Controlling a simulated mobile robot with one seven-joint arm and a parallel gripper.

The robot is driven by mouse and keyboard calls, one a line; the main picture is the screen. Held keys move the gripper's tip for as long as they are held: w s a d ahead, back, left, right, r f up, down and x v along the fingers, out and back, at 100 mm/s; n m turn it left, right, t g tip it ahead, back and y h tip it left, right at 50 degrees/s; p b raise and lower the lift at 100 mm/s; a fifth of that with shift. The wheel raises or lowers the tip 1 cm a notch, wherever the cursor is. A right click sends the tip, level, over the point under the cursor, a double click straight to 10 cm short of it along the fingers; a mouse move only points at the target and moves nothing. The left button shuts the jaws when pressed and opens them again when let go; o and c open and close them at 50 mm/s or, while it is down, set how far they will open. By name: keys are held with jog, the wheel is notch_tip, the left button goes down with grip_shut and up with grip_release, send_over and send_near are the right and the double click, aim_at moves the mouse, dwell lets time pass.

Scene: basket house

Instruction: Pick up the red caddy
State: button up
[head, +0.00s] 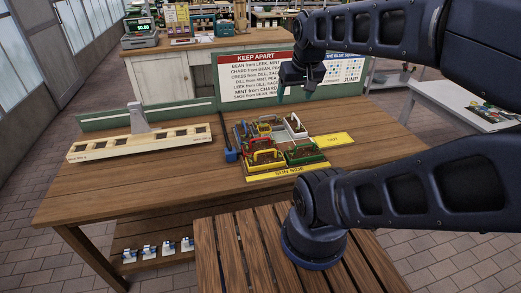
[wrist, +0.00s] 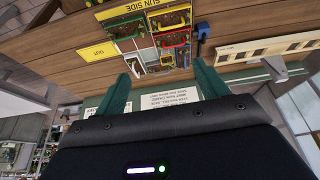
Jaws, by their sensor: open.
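The red caddy (head: 261,143) sits among the grouped caddies on the wooden table in the head view, behind the yellow caddy (head: 266,158) and left of the green caddy (head: 303,153). The red caddy (wrist: 172,39) also shows in the wrist view, with its handle up and dark contents inside. My gripper (head: 281,92) hangs above and behind the group, in front of the sign board, apart from every caddy. Its two green fingers (wrist: 160,78) are spread wide and empty in the wrist view.
A white caddy (head: 295,125) stands at the group's back right. A blue-based post (head: 230,155) stands close on its left. A long slotted rack (head: 140,142) lies further left. The KEEP APART board (head: 255,75) rises at the table's back edge. The table's front left is clear.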

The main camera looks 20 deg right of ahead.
jog(key=w+f+n+g, duration=0.1)
jog(key=w+f+n, duration=0.25)
jog(key=w, duration=0.35)
jog(key=n+g, duration=0.3)
jog(key=n, duration=1.1)
send_over(260, 147)
jog(key=f, duration=2.2)
jog(key=shift+d+f, duration=0.1)
jog(key=shift+d, duration=0.15)
jog(key=shift+w+a+f+g, duration=0.1)
jog(key=shift+f+g, duration=0.05)
jog(key=shift+f, duration=0.35)
jog(key=shift+w+f+g, duration=0.1)
jog(key=shift+f+g, duration=0.05)
jog(key=shift+f, duration=0.3)
jog(key=shift+s+a+f, duration=0.1)
jog(key=shift+f, duration=4.9)
jog(key=c, duration=0.8)
